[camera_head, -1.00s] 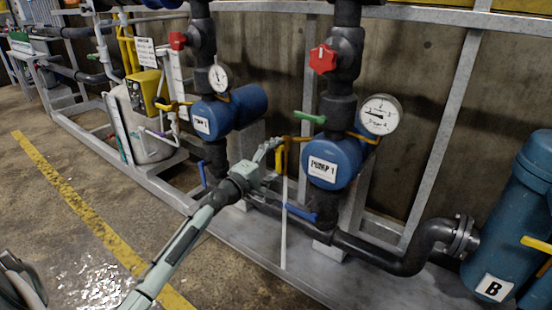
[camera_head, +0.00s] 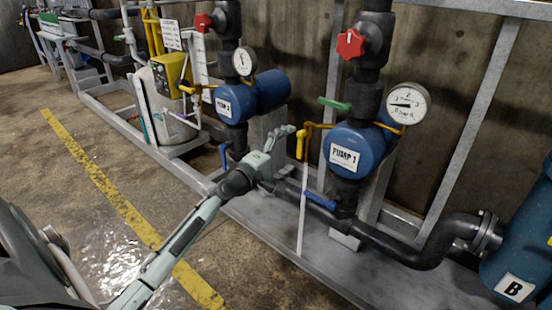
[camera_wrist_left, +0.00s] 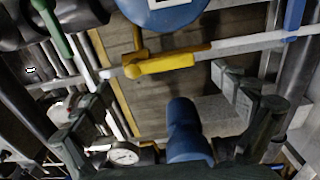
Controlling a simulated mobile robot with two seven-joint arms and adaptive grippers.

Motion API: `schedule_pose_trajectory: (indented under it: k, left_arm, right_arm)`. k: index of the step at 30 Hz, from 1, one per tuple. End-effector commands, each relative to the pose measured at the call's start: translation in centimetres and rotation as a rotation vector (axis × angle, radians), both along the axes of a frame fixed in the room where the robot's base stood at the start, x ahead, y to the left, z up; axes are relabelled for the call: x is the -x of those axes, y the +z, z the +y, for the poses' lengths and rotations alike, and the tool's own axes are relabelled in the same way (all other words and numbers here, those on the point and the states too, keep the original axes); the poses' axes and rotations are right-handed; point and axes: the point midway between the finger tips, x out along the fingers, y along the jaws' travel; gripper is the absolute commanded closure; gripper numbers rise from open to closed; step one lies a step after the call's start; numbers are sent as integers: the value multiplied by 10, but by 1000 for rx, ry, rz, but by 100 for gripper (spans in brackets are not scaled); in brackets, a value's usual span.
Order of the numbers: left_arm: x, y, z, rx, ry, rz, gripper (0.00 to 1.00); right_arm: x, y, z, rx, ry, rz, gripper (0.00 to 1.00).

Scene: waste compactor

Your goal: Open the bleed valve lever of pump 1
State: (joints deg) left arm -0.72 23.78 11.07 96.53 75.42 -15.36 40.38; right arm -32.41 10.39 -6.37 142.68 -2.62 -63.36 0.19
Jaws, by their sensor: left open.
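Pump 1 (camera_head: 352,150) is blue with a white "PUMP 1" label, right of centre in the head view. The yellow bleed valve lever (camera_head: 299,144) hangs down at the end of a brass-coloured pipe on its left side. The left wrist view shows this lever (camera_wrist_left: 165,63) lying across the middle, just beyond the fingertips. My left gripper (camera_head: 284,136) is open and empty, just left of the lever in the head view. Its spread fingers (camera_wrist_left: 160,90) also show in the wrist view, and I see no contact. My right gripper is out of view.
Close around are a green lever (camera_head: 335,104), a blue lever (camera_head: 320,201), a red knob (camera_head: 351,44) and a pressure gauge (camera_head: 408,103). A thin white pipe (camera_head: 302,208) runs down below the yellow lever. Pump 2 (camera_head: 250,98) stands to the left. Open floor lies in front.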

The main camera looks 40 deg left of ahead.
Motion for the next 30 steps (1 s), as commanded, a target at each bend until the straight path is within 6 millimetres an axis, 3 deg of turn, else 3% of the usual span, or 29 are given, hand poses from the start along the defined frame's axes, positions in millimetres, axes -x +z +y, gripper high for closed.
schedule_pose_trajectory:
  k: [6, 12, 30]
  left_arm:
    - [49, -2, 3, -1, -1, 4, 2]
    - [75, -1, 6, -1, 0, 1, 2]
    - [82, 0, 6, 0, 0, 0, 2]
  right_arm:
    - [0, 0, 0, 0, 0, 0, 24]
    - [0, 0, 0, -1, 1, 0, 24]
    - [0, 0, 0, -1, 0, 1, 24]
